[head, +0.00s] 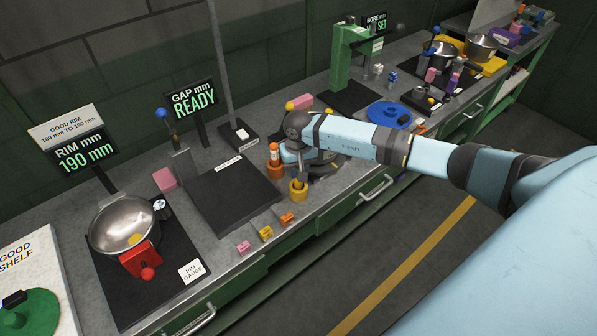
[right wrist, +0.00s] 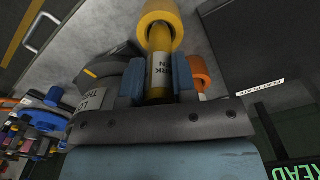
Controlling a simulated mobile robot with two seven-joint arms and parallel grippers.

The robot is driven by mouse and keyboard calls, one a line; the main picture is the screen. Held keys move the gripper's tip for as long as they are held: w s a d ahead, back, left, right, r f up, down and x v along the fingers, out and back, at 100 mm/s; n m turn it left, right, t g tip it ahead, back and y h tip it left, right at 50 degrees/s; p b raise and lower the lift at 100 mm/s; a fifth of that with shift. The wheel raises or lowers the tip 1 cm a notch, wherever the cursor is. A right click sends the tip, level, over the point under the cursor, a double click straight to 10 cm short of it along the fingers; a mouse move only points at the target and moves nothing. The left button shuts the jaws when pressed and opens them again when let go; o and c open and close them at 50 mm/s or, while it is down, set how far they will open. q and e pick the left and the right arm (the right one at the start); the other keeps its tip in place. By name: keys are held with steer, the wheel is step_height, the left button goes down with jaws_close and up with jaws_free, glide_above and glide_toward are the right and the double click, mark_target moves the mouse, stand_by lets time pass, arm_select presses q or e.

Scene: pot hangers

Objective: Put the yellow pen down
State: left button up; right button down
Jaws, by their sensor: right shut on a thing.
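In the right wrist view the yellow pen (right wrist: 160,42), with a white label, stands between the two blue fingers of my right gripper (right wrist: 157,82). The gripper is shut on it. The pen's far end is inside the ring of a yellow cup (right wrist: 176,14). Whether it touches the cup's bottom is hidden. In the head view my right gripper (head: 299,174) is right above the yellow cup (head: 298,191), and hides most of the pen. My left gripper is not in view.
An orange pen (head: 274,151) stands in an orange cup (head: 275,171) just left of the gripper. A dark flat plate (head: 232,196) lies further left. A metal bowl (head: 122,222) sits on the rim gauge.

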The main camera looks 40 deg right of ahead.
steer(key=shift+f, duration=0.95)
steer(key=shift+f, duration=0.2)
steer(key=c, duration=0.9)
jaws_free()
steer(key=shift+r, duration=0.1)
